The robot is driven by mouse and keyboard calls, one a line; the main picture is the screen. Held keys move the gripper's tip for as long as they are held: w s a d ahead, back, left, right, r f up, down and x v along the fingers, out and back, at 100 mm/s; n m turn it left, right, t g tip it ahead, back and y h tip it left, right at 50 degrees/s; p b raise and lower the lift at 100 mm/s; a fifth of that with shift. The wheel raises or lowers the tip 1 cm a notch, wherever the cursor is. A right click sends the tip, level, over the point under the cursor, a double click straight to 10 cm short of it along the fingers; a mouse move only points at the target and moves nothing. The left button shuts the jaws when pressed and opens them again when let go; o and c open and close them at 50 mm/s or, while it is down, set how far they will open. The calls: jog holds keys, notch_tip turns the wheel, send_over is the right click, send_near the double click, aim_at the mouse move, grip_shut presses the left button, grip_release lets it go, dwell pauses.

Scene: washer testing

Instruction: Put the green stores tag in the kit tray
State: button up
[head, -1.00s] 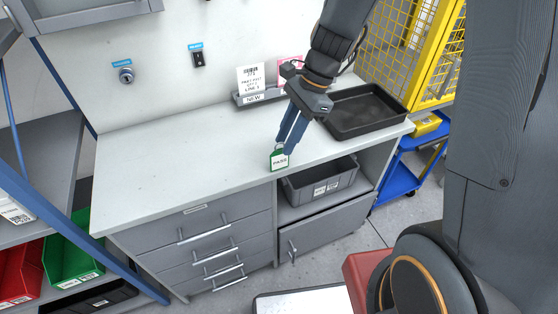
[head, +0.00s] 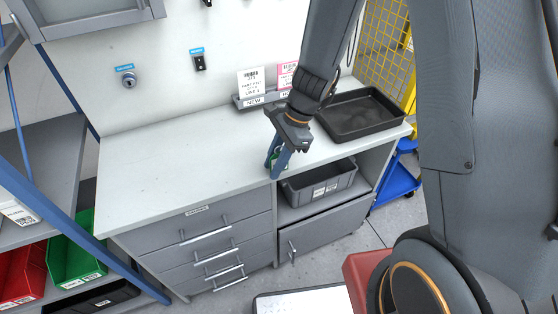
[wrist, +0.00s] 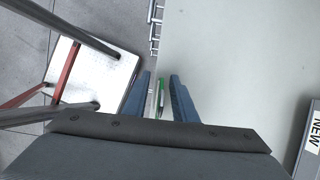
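The green stores tag (head: 279,160) is at the front edge of the grey-white bench top, mostly hidden behind my fingers in the head view. In the wrist view the tag (wrist: 161,97) shows as a thin green and white strip, nearly edge-on. My gripper (head: 277,160) is lowered around it. In the wrist view its two blue fingers (wrist: 160,98) stand on either side of the tag, with a gap showing at each side, so it is open. A black tray (head: 360,114), apparently the kit tray, lies empty on the bench to the right of my gripper.
A grey holder (head: 252,101) with a white card and a pink card stands behind my gripper, against the wall. A grey bin (head: 320,187) sits on the shelf under the bench. The left bench top (head: 170,165) is clear.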

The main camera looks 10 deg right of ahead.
grip_shut()
jog(key=shift+r, duration=0.1)
